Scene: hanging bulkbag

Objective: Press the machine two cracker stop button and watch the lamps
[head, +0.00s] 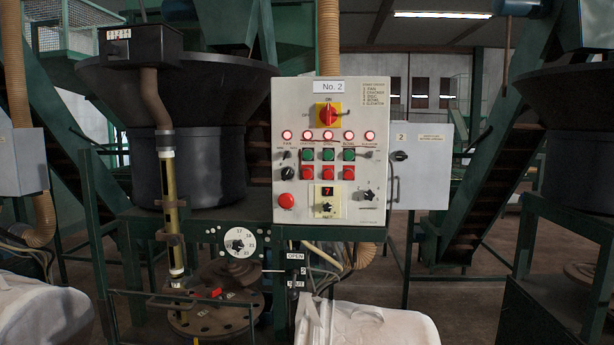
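The machine two control panel (285,100) faces me, with a "No. 2" plate at its top. A row of several round red lamps runs across it, all looking lit, including the second from left (308,135), whose small label seems to read cracker. Below that lamp are a green button (308,155) and a red button (307,173), seemingly the cracker stop. Two more green and red pairs stand to their right. Neither of my grippers is in view, and nothing covers the panel front.
A red switch on a yellow plate (328,114) sits above the lamps. A larger red button (287,201), a small red display (327,191) and a black knob (369,196) are lower down. A dial (239,244) and white bags (370,328) stand below.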

